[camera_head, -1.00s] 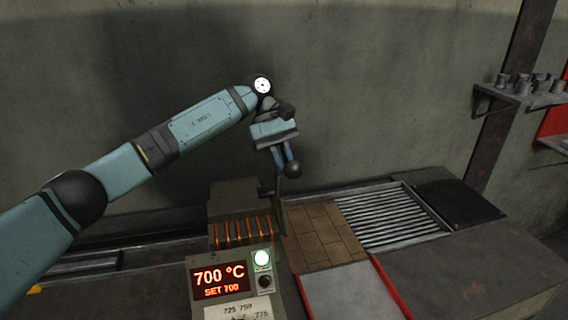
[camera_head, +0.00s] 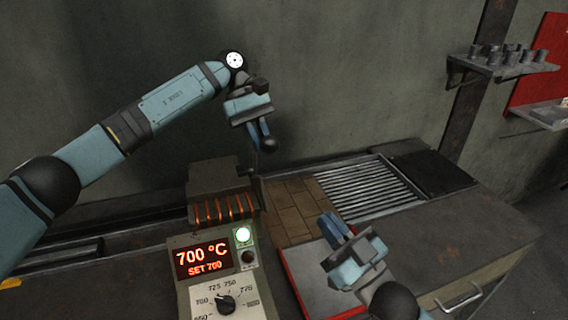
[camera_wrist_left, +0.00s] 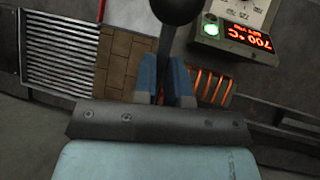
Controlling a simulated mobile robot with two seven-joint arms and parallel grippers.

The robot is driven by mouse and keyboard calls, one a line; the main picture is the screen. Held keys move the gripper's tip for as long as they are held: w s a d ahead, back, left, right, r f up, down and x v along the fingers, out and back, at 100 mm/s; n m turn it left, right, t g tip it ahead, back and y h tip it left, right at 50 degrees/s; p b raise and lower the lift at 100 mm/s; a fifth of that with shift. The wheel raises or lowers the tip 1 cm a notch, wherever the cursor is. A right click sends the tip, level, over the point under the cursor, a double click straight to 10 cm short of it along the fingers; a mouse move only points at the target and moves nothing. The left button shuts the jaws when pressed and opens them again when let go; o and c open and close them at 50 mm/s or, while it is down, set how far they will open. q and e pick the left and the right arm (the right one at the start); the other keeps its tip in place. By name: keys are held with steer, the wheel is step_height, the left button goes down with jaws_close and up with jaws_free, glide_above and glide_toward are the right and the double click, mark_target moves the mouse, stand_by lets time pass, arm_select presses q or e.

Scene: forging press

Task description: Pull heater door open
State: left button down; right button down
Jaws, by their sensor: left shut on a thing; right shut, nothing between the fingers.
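The heater (camera_head: 218,180) is a dark box with glowing orange coils on its front, behind the control panel. A thin lever with a black ball knob (camera_head: 269,145) stands at its right side. My left gripper (camera_head: 258,134) is shut on this lever just by the knob. In the left wrist view, the knob (camera_wrist_left: 176,8) shows past my left fingers (camera_wrist_left: 166,80), with the lever between them. I cannot tell how far the heater door is open. My right gripper (camera_head: 330,224) is shut and empty, above the red-edged plate to the right.
The control panel (camera_head: 210,275) reads 700 °C, with a green light and dial. Brick tiles (camera_head: 289,208) and a slatted grate (camera_head: 365,188) lie right of the heater. A shelf with several small cylinders (camera_head: 500,65) is on the wall at upper right.

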mark_target(277, 148)
steer(key=x, duration=1.4)
steer(key=shift+r, duration=0.35)
steer(key=shift+a, duration=0.15)
arm_select(q)
steer(key=shift+s+d+f, duration=0.15)
steer(key=shift+d+f, duration=0.05)
arm_select(e)
steer(key=shift+w+a+r, duration=0.1)
steer(key=shift+w+r, duration=0.55)
steer(key=shift+r, duration=0.2)
arm_select(q)
steer(key=c, duration=1.2)
jaws_free()
steer(key=shift+a, duration=0.1)
arm_select(e)
steer(key=shift+a, duration=0.1)
arm_select(q)
steer(key=shift+o, duration=0.2)
steer(key=shift+a+r, duration=0.1)
arm_select(e)
steer(key=shift+a, duration=0.1)
steer(key=shift+f, duration=0.1)
